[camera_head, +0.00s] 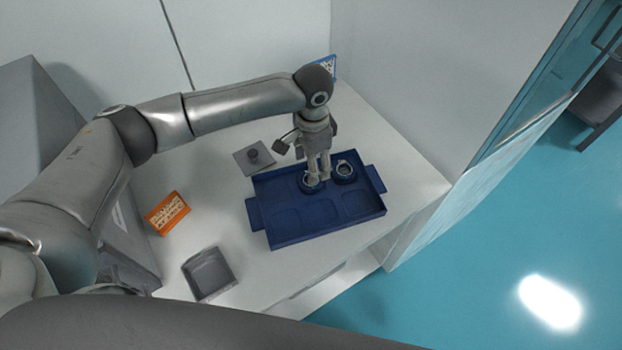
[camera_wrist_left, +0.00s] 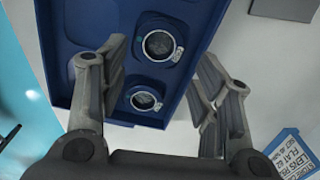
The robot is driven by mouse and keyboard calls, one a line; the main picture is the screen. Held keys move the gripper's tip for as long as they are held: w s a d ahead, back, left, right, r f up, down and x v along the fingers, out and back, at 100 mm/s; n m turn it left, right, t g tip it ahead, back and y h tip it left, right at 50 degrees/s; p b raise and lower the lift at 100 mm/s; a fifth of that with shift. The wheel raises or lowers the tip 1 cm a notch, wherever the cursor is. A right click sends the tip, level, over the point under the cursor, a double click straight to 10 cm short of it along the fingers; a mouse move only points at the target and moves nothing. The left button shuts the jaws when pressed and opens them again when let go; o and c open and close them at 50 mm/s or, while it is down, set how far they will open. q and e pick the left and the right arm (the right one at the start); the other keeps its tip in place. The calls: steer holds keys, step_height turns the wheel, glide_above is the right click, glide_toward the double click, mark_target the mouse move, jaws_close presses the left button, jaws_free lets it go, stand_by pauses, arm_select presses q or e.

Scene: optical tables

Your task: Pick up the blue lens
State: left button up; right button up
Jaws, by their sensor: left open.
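Two round lenses in dark blue mounts sit in the far row of a blue tray (camera_head: 330,226). The left lens (camera_head: 309,184) is partly hidden by my left gripper (camera_head: 319,176); the right lens (camera_head: 345,170) stands beside it. My left gripper points down, open and empty, over the left lens. In the left wrist view, this lens (camera_wrist_left: 158,45) lies between the spread fingertips (camera_wrist_left: 160,62), and the other lens (camera_wrist_left: 143,98) lies below it in the picture. Whether the fingers touch the mount is unclear. My right gripper is not in view.
A grey plate with a knob (camera_head: 254,157) lies behind the tray. An orange card (camera_head: 167,213) and a grey open box (camera_head: 208,273) stand to the left. A blue sign (camera_head: 328,68) is at the back. Walls border the white table behind and right.

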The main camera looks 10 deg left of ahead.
arm_select(q)
steer(key=f+p, duration=0.1)
steer(key=f, duration=0.1)
steer(key=f+p, duration=0.1)
steer(key=f, duration=0.1)
steer(key=shift+s+f, duration=0.2)
steer(key=shift+f, duration=0.7)
steer(key=c, duration=0.7)
steer(key=shift+r, duration=0.2)
steer(key=shift+r+b, duration=0.25)
steer(key=shift+b, duration=0.1)
step_height(320, 180, up, 2)
steer(key=shift+r+b, duration=0.2)
steer(key=shift+b, duration=0.4)
steer(key=s+d+r+b, duration=0.3)
steer(key=s+d+r, duration=0.5)
steer(key=s+r, duration=0.2)
steer(key=shift+s, duration=0.65)
